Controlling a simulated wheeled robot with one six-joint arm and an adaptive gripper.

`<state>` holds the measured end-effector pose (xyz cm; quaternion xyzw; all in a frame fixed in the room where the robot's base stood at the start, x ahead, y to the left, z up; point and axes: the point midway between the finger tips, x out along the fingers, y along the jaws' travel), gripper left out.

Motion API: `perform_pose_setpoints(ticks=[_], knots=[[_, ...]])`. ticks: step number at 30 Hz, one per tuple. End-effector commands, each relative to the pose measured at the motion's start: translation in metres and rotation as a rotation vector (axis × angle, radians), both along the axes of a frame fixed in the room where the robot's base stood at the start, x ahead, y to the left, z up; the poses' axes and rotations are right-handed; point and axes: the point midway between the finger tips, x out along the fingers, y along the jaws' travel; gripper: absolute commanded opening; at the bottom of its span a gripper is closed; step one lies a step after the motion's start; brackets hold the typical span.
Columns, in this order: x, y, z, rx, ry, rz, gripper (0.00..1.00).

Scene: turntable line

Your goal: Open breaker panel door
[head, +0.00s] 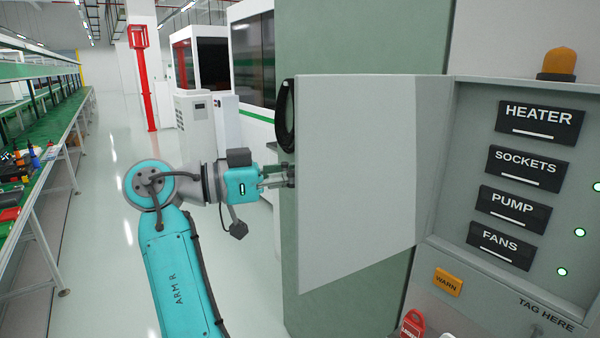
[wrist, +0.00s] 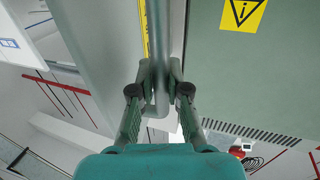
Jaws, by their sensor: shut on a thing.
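The breaker panel door (head: 355,170) stands swung wide open to the left of the panel (head: 450,262), its pale inner face toward the head camera. Inside the panel are breakers labelled HEATER (head: 540,122), SOCKETS (head: 524,167), PUMP (head: 514,208) and FANS (head: 501,246). My gripper (head: 281,176) is at the door's free left edge. In the wrist view, my gripper (wrist: 160,95) is shut on a grey vertical bar handle (wrist: 161,40). The door's outer face is mostly hidden in the head view.
An amber beacon (head: 558,62) sits on the panel top. A WARN tag (head: 447,282) and a red padlock-like item (head: 413,324) are below the breakers. A green column (head: 345,300) stands behind the door. A workbench (head: 50,165) runs along the left, with clear floor (head: 112,190) beside it.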

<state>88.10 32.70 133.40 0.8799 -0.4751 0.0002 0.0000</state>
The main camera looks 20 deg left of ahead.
Motion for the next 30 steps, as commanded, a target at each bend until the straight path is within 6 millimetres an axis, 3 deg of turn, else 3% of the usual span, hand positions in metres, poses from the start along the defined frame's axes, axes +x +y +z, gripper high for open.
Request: perform_pose_setpoints(ticks=[8,9,12,23,30], knots=[[0.0,0.001,-0.001,0.001,0.002,0.001,0.0],[0.0,0.001,-0.001,0.001,0.002,0.001,0.22],[0.0,0.0,-0.001,0.0,0.001,0.001,0.41],[-0.002,0.004,0.0,0.0,0.001,0.002,0.41],[-0.022,0.035,0.0,0.0,0.001,0.005,0.41]])
